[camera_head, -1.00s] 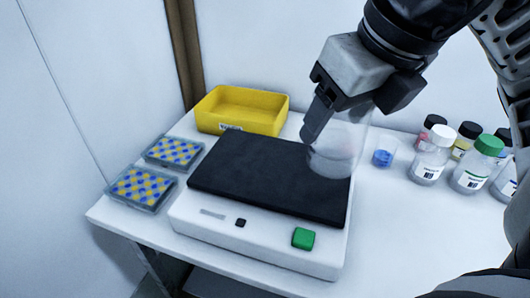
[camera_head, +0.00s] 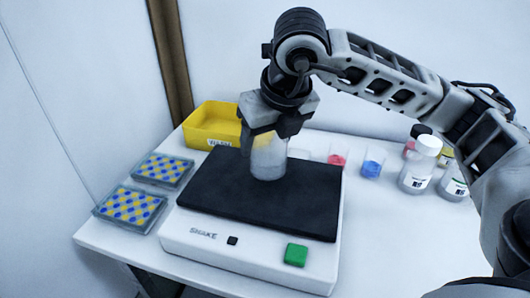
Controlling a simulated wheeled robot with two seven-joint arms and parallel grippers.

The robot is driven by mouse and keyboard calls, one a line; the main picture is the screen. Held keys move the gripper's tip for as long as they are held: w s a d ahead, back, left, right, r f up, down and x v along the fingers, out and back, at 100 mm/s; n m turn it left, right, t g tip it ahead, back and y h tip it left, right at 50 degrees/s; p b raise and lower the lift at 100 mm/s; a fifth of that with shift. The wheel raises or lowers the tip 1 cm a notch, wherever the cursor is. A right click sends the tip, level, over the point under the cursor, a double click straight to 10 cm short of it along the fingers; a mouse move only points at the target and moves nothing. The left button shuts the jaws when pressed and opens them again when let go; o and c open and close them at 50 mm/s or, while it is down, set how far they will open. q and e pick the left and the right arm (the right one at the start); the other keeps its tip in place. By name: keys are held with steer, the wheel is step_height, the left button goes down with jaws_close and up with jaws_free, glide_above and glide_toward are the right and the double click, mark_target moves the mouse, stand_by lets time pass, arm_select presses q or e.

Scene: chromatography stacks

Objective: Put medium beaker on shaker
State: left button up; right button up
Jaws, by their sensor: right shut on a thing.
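The medium beaker (camera_head: 269,160) is clear glass and upright over the rear middle part of the shaker's black top. Its base looks to be at the surface, but I cannot tell whether it touches. The shaker (camera_head: 250,205) is white with a black platform, a green button and a small black button on its front. My right gripper (camera_head: 270,137) points down from above and is shut on the beaker's upper part, hiding its rim. My left gripper is not in view.
A yellow bin (camera_head: 208,127) stands behind the shaker. Two racks with blue and yellow dots, one of them here (camera_head: 130,206), lie to the left. Small beakers with red (camera_head: 337,160) and blue (camera_head: 372,168) contents and several bottles (camera_head: 420,163) stand to the right.

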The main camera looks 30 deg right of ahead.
mark_target(265, 154)
steer(key=shift+w+f, duration=0.2)
steer(key=shift+f, duration=0.05)
steer(key=shift+w+f, duration=0.15)
steer(key=shift+f, duration=0.75)
steer(key=shift+w+f, duration=0.1)
steer(key=shift+f, duration=0.8)
steer(key=shift+f, duration=0.2)
steer(key=o, duration=1.2)
steer(key=shift+r, duration=0.1)
